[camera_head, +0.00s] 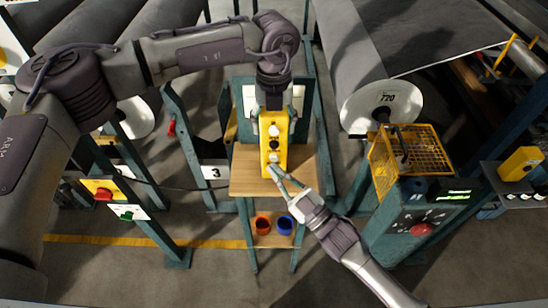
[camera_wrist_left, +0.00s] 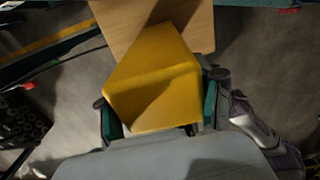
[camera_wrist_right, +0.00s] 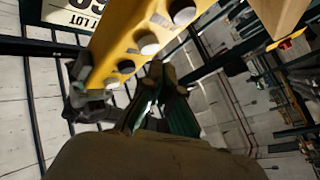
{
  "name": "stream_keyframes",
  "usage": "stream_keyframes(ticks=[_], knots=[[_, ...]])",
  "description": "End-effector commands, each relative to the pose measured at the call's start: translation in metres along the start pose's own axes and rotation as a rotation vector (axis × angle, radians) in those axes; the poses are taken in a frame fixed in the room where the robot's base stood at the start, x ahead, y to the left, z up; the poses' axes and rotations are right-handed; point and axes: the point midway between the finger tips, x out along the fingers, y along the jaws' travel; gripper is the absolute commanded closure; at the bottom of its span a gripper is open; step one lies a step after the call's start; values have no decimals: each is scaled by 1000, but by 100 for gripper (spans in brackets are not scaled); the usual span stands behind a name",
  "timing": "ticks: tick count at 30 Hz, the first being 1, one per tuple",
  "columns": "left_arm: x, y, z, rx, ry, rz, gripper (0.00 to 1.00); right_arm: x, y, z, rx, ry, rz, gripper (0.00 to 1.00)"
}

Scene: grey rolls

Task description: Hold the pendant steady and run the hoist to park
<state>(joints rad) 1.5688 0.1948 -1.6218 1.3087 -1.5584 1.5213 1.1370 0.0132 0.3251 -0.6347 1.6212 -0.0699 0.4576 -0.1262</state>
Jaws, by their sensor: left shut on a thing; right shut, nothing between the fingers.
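The yellow pendant (camera_head: 266,152) stands out in front of a small wooden shelf, with a column of black and white buttons on its face. My left gripper (camera_head: 272,105) is shut on its upper part from above; in the left wrist view a finger lies on each side of the pendant (camera_wrist_left: 155,75). My right gripper (camera_head: 273,173) is shut and empty, its tips at the pendant's lower end, close to the lowest buttons. In the right wrist view the button face (camera_wrist_right: 122,45) lies just beyond the fingertips; I cannot tell whether they touch. The hoist is not identifiable.
The wooden shelf (camera_head: 244,184) has an orange cup (camera_head: 262,225) and a blue cup (camera_head: 285,224) below it. A teal console with a red button (camera_head: 421,229) and yellow wire basket (camera_head: 411,152) stands right. Large grey rolls (camera_head: 351,40) lie behind. A red-button box (camera_head: 103,193) is left.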

Motion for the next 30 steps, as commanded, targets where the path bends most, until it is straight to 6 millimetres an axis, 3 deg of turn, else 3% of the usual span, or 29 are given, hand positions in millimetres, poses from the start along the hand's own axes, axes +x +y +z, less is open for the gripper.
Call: stream_keyframes(ticks=[16,30], knots=[[0,0,0,0,-1,0,99,-32,-23,-22,0,-1,-1,100],[0,0,0,0,-1,0,99,-35,-26,-25,0,0,-1,100]])
